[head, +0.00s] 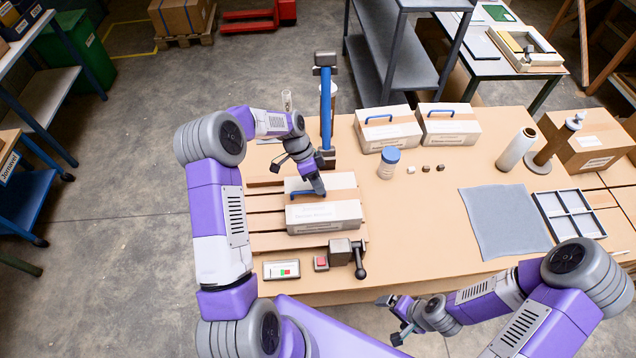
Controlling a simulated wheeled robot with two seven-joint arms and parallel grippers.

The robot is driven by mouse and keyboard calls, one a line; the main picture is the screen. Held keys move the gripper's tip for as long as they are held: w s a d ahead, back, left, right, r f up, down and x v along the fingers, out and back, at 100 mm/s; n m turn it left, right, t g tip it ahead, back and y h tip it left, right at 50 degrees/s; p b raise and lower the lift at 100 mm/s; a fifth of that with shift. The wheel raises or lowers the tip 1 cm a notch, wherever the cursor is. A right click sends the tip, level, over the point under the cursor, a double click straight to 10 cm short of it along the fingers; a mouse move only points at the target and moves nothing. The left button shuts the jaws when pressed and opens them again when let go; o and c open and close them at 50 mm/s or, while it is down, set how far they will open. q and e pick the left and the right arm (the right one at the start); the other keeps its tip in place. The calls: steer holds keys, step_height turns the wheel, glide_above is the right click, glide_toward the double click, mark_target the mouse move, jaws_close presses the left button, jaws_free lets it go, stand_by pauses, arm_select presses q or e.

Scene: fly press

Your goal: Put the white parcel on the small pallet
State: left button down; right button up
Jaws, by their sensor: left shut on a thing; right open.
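A white parcel (322,215) with a blue strap handle sits on the small slatted wooden pallet (262,225) at the left of the table. My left gripper (313,190) reaches down over the parcel and is shut on its blue handle (300,194). The parcel looks level, and I cannot tell whether it touches the slats. Two similar white parcels with blue handles, the left one (388,130) and the right one (449,125), stand at the back of the table. My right gripper (388,318) is open and empty near the table's front edge.
A blue press column (326,105) stands behind the pallet. A vise (345,253), a red button box (321,263) and a small panel (281,269) lie in front. A blue-lidded jar (389,163), grey mat (503,222) and divided tray (568,216) are to the right. The table's middle is clear.

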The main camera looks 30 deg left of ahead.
arm_select(q)
steer(key=shift+d, duration=0.1)
steer(key=c, duration=1.2)
jaws_free()
steer(key=shift+r, duration=0.25)
steer(key=b+v, duration=0.1)
steer(key=v, duration=1)
steer(key=shift+a+r, duration=0.25)
steer(key=shift+r, duration=0.1)
steer(key=shift+f, duration=0.1)
